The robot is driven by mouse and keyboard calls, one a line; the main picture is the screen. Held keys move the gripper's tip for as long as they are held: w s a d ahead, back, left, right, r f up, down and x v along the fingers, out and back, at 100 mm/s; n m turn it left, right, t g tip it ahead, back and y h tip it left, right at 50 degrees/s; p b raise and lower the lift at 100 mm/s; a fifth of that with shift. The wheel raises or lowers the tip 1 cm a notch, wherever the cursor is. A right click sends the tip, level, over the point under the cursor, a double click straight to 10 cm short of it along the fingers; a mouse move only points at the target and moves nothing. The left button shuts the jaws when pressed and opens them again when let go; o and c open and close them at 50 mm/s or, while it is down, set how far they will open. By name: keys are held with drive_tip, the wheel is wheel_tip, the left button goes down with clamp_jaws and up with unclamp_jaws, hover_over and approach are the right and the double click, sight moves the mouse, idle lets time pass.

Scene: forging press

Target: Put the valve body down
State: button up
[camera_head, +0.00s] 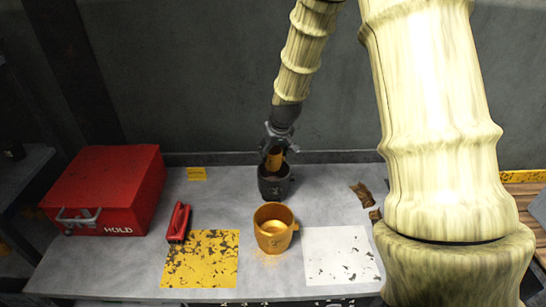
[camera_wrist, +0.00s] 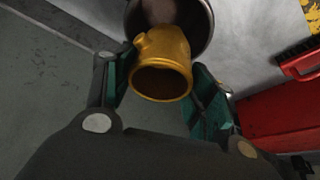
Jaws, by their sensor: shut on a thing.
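The valve body (camera_wrist: 162,66) is a golden-orange short pipe piece with a small side stub. It sits between the green-padded fingers of my gripper (camera_wrist: 165,88) in the wrist view, its open end facing the camera. In the head view my gripper (camera_head: 277,152) points down at the back of the table, with the orange valve body (camera_head: 274,158) at its tip. A dark round pot (camera_head: 274,186) stands directly below; it also shows behind the valve body in the wrist view (camera_wrist: 203,30). Whether the valve body touches the pot or reaches inside it I cannot tell.
An orange pot (camera_head: 273,235) stands in front of the dark one on the grey table (camera_head: 225,210). A worn yellow mat (camera_head: 200,262) and white mat (camera_head: 338,258) flank it. A red "HOLD" box (camera_head: 110,190) and red-handled brush (camera_head: 179,222) are left; brown scraps (camera_head: 362,196) lie right.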

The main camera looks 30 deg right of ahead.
sight(274, 161)
drive_tip(key=shift+s+f+p, duration=0.35)
drive_tip(key=shift+f+p, duration=0.3)
drive_tip(key=shift+f, duration=0.1)
drive_tip(key=shift+x, duration=0.85)
drive_tip(key=shift+s, duration=0.1)
drive_tip(key=shift+s, duration=0.1)
drive_tip(key=shift+f, duration=0.35)
drive_tip(key=shift+f, duration=0.1)
